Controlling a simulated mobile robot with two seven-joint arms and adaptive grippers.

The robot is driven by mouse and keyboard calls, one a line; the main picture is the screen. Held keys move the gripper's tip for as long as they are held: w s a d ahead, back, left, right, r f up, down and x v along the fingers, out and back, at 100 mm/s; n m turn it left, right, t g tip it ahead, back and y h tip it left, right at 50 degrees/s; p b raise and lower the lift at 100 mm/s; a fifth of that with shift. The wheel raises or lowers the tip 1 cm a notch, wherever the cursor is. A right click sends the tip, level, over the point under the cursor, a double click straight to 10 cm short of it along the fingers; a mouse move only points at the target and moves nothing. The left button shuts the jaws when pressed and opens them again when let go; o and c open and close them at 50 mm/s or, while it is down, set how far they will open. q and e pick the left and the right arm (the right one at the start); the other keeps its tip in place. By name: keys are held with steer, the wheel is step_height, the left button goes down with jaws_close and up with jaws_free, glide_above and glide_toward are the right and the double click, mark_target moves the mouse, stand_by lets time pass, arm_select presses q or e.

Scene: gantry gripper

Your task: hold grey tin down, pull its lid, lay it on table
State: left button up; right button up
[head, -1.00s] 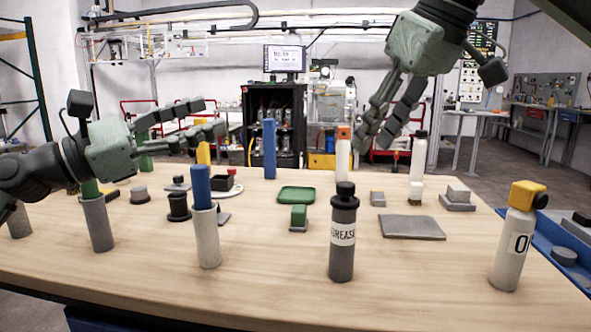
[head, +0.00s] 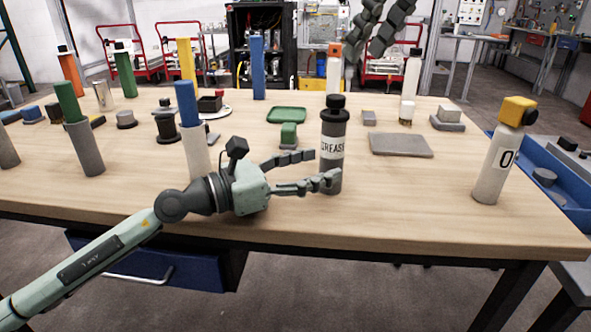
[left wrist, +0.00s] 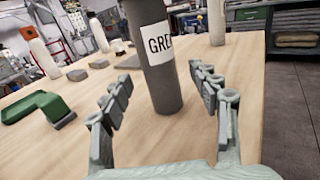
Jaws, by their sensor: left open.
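The dark grey tin (head: 332,132) marked GREASE stands upright near the front middle of the table, with its black lid (head: 336,103) on. My left gripper (head: 324,168) is open, low at the tin's left side and pointing right; one finger overlaps the tin's lower body in the head view. In the left wrist view the tin (left wrist: 167,92) stands between the two spread fingers, towards their tips, with a gap on each side; its lid is out of that view. My right gripper (head: 366,49) is open and empty, high up behind the tin, partly cut off by the top edge.
A yellow-capped white bottle (head: 494,170) stands farther right.

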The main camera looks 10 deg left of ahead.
mark_target(321, 165)
arm_select(q)
steer(key=shift+x, duration=1.75)
